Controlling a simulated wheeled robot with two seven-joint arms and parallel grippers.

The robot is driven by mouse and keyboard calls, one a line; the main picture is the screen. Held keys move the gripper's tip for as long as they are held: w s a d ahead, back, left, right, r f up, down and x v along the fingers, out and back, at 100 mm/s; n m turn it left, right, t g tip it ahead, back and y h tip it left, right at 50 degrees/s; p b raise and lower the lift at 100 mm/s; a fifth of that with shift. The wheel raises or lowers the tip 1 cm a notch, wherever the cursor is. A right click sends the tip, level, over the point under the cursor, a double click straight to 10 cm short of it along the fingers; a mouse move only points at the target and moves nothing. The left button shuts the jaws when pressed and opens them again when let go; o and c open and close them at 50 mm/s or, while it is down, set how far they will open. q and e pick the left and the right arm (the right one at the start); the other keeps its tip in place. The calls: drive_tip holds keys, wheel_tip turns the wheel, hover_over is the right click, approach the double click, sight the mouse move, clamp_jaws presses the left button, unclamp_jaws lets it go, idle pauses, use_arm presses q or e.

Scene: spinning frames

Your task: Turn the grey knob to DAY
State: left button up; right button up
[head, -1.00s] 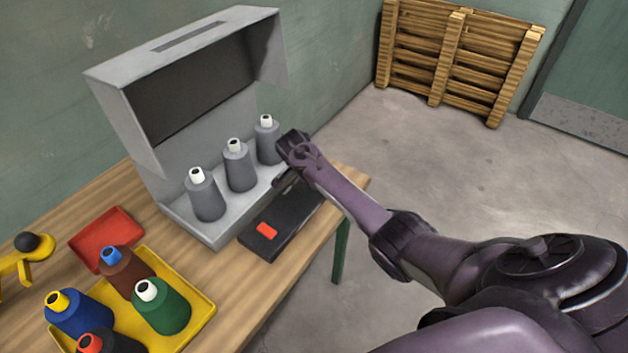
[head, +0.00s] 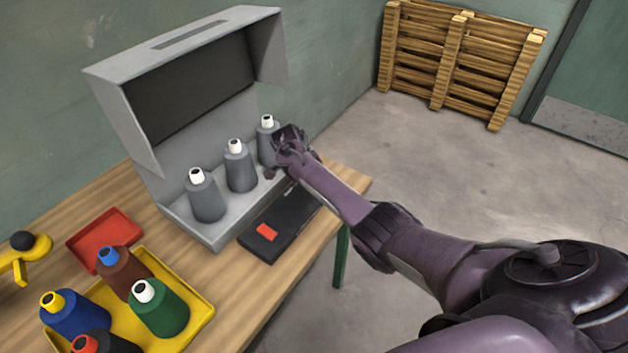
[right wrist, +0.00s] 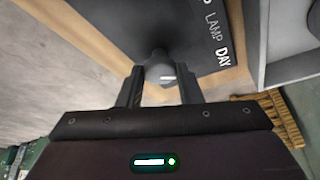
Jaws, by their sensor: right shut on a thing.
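The grey knob (right wrist: 158,68) stands on a dark panel (right wrist: 135,25) in the right wrist view. A short white mark on the knob lies toward its right side. The words LAMP and DAY (right wrist: 223,57) are printed on the panel to the right of the knob, with DAY nearest. My right gripper (right wrist: 160,88) is shut on the knob, one finger on each side. In the head view, my right gripper (head: 281,174) is over the far end of the black panel (head: 290,222) and hides the knob. My left gripper is not in view.
A grey hooded box (head: 200,236) with grey cones stands close beside the panel. The panel has a red switch (head: 267,232). A yellow tray (head: 200,318) with coloured cones and a red tray (head: 92,243) are at left. A pallet (head: 455,65) leans on the wall.

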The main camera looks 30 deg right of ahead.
drive_tip(key=o, duration=1)
drive_tip(key=shift+c, duration=0.2)
drive_tip(key=v, duration=0.7)
drive_tip(key=shift+r+b, duration=0.35)
drive_tip(key=shift+r, duration=0.05)
drive_tip(key=shift+a, duration=0.15)
